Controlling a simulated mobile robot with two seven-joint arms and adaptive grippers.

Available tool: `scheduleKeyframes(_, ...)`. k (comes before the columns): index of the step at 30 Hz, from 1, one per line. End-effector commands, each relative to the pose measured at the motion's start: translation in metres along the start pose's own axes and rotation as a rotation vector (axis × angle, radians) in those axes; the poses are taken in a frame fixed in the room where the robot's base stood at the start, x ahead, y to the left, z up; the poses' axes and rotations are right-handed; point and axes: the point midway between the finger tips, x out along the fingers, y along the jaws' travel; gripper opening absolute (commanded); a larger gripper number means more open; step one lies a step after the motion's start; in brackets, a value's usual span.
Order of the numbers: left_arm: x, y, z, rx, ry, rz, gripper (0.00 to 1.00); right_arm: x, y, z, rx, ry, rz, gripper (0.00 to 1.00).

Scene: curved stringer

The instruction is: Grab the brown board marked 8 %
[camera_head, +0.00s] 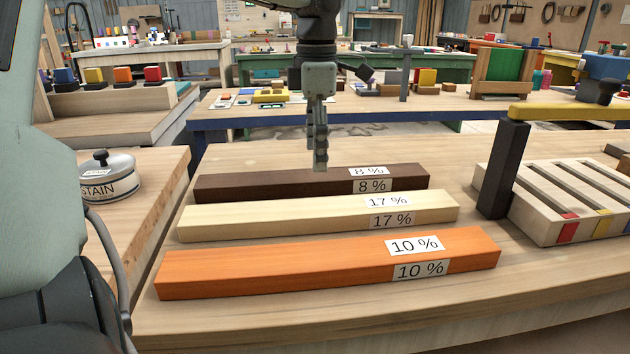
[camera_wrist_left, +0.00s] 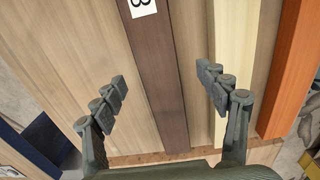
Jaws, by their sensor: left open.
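The brown board (camera_head: 270,186) marked 8 % lies flat at the back of a row of three boards on the wooden table. A pale board (camera_head: 290,217) marked 17 % lies in front of it, and an orange board (camera_head: 300,266) marked 10 % lies nearest. My left gripper (camera_head: 320,165) points down over the brown board. In the left wrist view, its open fingers (camera_wrist_left: 162,92) stand on either side of the brown board (camera_wrist_left: 155,75), with nothing between them touching it. The right fingers overlap the pale board's (camera_wrist_left: 221,60) edge in that view. My right gripper is not seen.
A slotted pale wooden block (camera_head: 560,200) and a dark post (camera_head: 502,168) with a yellow bar stand at the right. A stain can (camera_head: 108,178) sits on a separate surface at the left. Bare tabletop (camera_head: 280,155) lies behind the brown board.

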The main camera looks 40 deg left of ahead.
Motion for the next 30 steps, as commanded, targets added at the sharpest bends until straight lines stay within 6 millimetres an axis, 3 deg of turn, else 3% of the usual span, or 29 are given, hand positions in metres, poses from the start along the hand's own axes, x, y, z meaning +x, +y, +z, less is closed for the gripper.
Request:
scheduleKeyframes(9,0.044,0.003,-0.003,0.0,0.002,-0.001,0.74,-0.002,0.001,-0.002,0.001,0.008,0.001,0.4)
scheduleKeyframes(18,0.047,0.003,-0.003,0.0,0.0,0.0,0.73,-0.001,-0.001,-0.002,-0.001,0.009,-0.002,0.4)
scheduleKeyframes(30,0.047,0.003,-0.003,0.0,0.0,0.0,0.23,-0.001,-0.002,-0.002,-0.003,0.009,-0.003,0.4)
